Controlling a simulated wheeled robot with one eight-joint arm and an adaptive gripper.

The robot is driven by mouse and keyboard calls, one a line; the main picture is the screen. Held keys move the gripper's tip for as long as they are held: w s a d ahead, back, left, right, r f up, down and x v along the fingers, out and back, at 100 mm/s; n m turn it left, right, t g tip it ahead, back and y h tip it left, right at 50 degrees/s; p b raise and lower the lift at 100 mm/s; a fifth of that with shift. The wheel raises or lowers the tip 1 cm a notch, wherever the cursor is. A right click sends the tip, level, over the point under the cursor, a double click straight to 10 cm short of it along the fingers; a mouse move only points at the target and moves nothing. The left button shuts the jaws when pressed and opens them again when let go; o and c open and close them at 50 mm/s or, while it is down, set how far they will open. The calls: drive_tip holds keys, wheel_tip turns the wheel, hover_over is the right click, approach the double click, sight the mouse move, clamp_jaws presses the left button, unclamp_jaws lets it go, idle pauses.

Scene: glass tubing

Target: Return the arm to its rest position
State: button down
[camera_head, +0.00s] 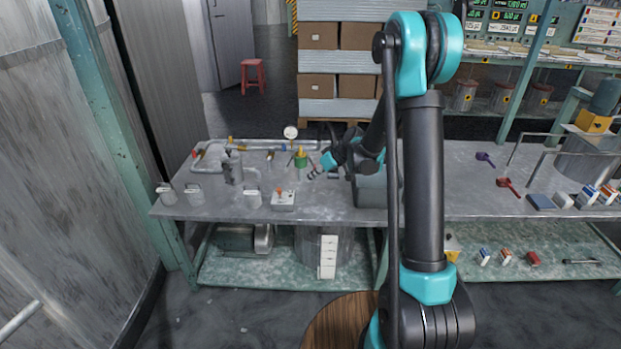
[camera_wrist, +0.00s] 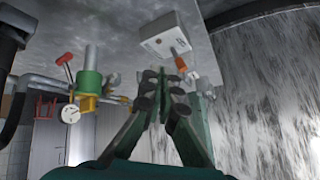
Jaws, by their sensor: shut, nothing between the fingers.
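My arm reaches over the grey workbench (camera_head: 230,206), with its elbow high at the right of the head view. My gripper (camera_head: 314,172) is low over the left part of the bench, beside a green valve (camera_head: 301,162), and is small and partly hidden in the head view. In the wrist view the fingers of my gripper (camera_wrist: 165,78) come together at their tips with nothing visible held between them. The green valve (camera_wrist: 90,84) is to their left. A pale box with an orange switch (camera_wrist: 164,36) is beyond the fingertips.
A round gauge (camera_head: 290,132) and pipes stand at the back of the bench. A grey bin (camera_head: 370,190) is close under my forearm. Red (camera_head: 508,185) and purple (camera_head: 484,158) tools lie on the right part. A metal wall (camera_head: 70,170) bounds the left side.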

drive_tip(key=s+d+r+m+h, duration=0.1)
drive_tip(key=s+d+m+h, duration=0.1)
drive_tip(key=s+d, duration=0.4)
drive_tip(key=s+d+r+m+h, duration=0.1)
drive_tip(key=s+d+m, duration=0.3)
drive_tip(key=s, duration=1.2)
drive_tip(key=s+d+r+m+h, duration=0.1)
drive_tip(key=s+d+m+h, duration=0.2)
drive_tip(key=s+d, duration=0.6)
drive_tip(key=shift+s+d+r+t+h, duration=0.25)
drive_tip(key=shift+s+h, duration=0.35)
drive_tip(key=shift+s, duration=0.4)
